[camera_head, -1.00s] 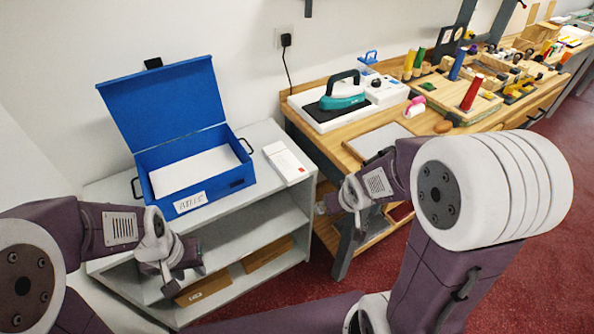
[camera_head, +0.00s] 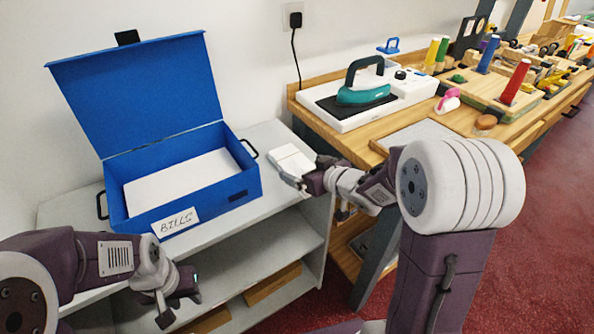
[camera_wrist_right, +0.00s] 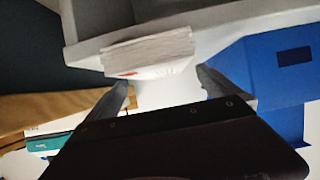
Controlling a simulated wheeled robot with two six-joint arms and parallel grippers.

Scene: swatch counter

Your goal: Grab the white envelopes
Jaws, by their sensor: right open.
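The white envelopes (camera_head: 291,159) lie in a neat stack on the grey shelf top, just right of the blue box. In the right wrist view the stack (camera_wrist_right: 150,52) shows its layered edges and a small red mark. My right gripper (camera_head: 306,177) is at the near right side of the stack. In its wrist view its two open fingers (camera_wrist_right: 165,86) are apart, with the stack's edge ahead between them and nothing held. My left gripper (camera_head: 180,305) hangs low in front of the shelf unit, its fingers apart and empty.
The blue box (camera_head: 240,186) stands lid-open on the shelf unit (camera_head: 290,228), with a "BILLS" label (camera_head: 175,221) and a white surface inside. A wooden bench (camera_head: 465,120) to the right holds a teal iron (camera_head: 364,92) and wooden toys. A wall stands behind.

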